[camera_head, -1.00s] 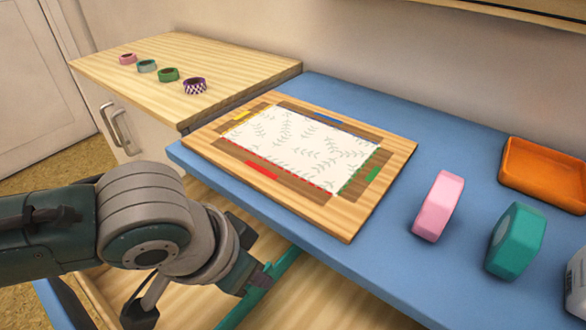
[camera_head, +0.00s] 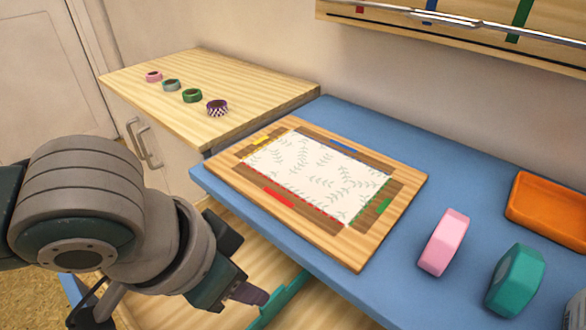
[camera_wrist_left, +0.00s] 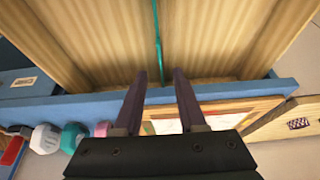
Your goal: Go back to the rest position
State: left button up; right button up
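My left gripper (camera_head: 250,292) hangs low at the front of the blue table (camera_head: 330,297), to the left of and below the wooden board (camera_head: 357,249). In the left wrist view its two fingers (camera_wrist_left: 160,82) stand apart with nothing between them, so it is open and empty. The board lies on the table and bears a white leaf-patterned sheet (camera_head: 315,175). My right gripper is not in view.
A pink block (camera_head: 443,243), a teal block (camera_head: 514,281) and an orange tray (camera_head: 548,209) sit on the right of the table. Several tape rolls (camera_head: 192,96) stand on the wooden cabinet (camera_head: 255,85). A wall shelf (camera_head: 470,40) is above.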

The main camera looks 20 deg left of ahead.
pick_arm(q)
jog(key=shift+s+r, duration=0.2)
jog(key=shift+r, duration=0.2)
